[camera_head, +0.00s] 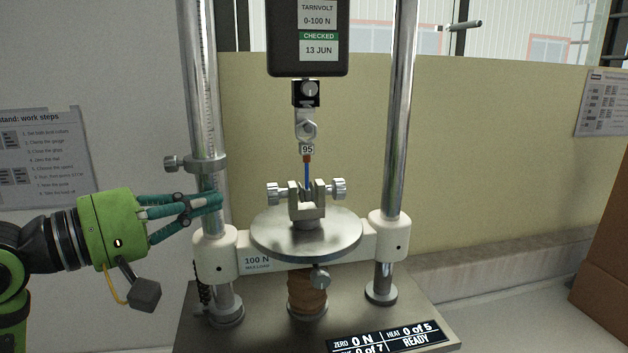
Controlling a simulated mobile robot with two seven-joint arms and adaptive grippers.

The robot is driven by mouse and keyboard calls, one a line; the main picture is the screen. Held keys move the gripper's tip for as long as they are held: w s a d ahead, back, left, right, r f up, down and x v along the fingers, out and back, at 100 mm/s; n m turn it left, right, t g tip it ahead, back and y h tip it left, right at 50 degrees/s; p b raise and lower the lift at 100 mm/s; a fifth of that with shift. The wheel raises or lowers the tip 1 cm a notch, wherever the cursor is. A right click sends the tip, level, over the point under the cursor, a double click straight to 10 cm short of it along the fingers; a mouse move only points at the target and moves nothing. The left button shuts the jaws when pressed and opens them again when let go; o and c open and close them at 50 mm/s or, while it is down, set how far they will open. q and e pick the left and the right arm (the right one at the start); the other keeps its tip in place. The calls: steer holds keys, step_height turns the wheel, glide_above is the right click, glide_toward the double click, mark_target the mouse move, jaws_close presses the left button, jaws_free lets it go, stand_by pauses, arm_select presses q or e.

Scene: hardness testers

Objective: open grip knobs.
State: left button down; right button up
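The left grip knob (273,193) and the right grip knob (339,188) are silver and stick out from either side of a small pale vise-like grip (308,211). The grip stands on a round metal plate (306,238) between two columns. A thin blue piece (307,175) hangs with its lower end between the jaws; I cannot tell whether they touch it. My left gripper (219,202) is at the left column, left of the left knob and apart from it. Its teal fingertips are together, with nothing visible between them. My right gripper is out of view.
The left column (204,90) carries a collar with a small knob (171,163) just above my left gripper. The right column (400,110) stands beyond the right knob. A black gauge (285,58) hangs above the grip. A display (388,338) lies at the front of the base.

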arm_select(q)
steer(key=shift+w+d+r+p, duration=0.1)
steer(key=shift+w+d+p, duration=0.15)
steer(key=shift+d, duration=0.9)
steer(key=shift+w+d+f+p, duration=0.1)
steer(key=shift+w+d+p, duration=0.2)
steer(key=shift+d, duration=0.85)
steer(key=shift+w+d+r+p, duration=0.1)
steer(key=shift+d+p, duration=0.25)
steer(key=shift+d, duration=0.8)
steer(key=shift+w+a+f+b, duration=0.1)
steer(key=shift+w+f+b, duration=0.1)
steer(key=shift+w+b, duration=0.25)
steer(key=shift+s+f, duration=0.1)
steer(key=shift+f, duration=0.05)
steer(key=shift+b, duration=0.35)
